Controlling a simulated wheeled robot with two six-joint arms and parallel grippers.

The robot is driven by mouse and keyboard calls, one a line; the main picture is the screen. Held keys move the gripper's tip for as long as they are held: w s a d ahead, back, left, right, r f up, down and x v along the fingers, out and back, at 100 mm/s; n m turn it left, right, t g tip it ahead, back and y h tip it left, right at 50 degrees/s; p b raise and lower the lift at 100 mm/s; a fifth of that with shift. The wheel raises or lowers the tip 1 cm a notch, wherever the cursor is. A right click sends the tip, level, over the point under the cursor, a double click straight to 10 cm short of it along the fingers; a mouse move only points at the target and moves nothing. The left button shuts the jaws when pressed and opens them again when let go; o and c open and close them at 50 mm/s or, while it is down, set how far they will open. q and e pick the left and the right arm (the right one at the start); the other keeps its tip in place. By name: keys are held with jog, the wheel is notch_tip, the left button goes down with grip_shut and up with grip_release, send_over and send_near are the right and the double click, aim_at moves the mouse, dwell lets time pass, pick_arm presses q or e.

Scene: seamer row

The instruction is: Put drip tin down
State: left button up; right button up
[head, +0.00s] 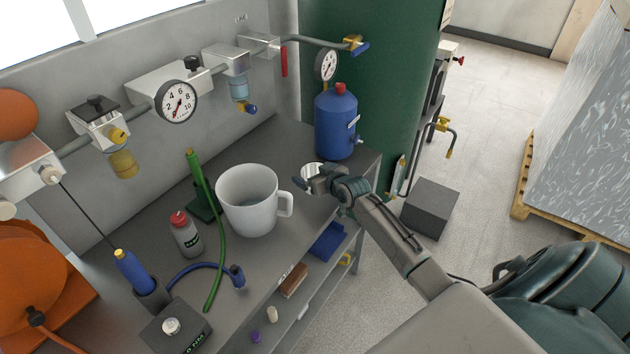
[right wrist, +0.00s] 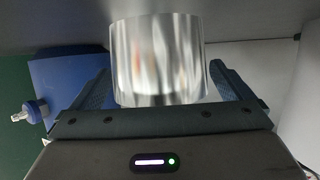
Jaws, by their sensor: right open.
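The drip tin (head: 311,170) is a small shiny metal cylinder on the grey bench top, near its right end, just in front of the blue bottle. My right gripper (head: 308,181) is at the tin and partly covers it in the head view. In the right wrist view the tin (right wrist: 158,60) sits between the two spread fingers of the right gripper (right wrist: 160,88), and the jaws are open around it. Whether a finger touches the tin is hard to tell. My left gripper is not in view.
A white mug (head: 248,205) stands left of the right gripper. The blue bottle (head: 336,125) stands close behind the tin. A red-capped bottle (head: 186,236), a green hose (head: 208,215) and a scale (head: 177,333) are further left. The bench's front edge runs just below the gripper.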

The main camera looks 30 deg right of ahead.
jog(key=shift+c, duration=0.7)
jog(key=c, duration=1)
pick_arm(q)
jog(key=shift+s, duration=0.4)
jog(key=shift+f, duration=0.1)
pick_arm(e)
jog(key=shift+r, duration=0.15)
jog(key=shift+r+b, duration=0.35)
jog(key=shift+r, duration=0.35)
jog(key=shift+s+r+b, duration=0.45)
jog(key=shift+s+r, duration=0.05)
jog(key=shift+r, duration=0.35)
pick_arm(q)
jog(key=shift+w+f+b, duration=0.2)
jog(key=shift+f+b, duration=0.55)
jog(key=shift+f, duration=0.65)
pick_arm(e)
jog(key=s+d+r, duration=0.1)
jog(key=s, duration=1.4)
jog(key=shift+r, duration=0.35)
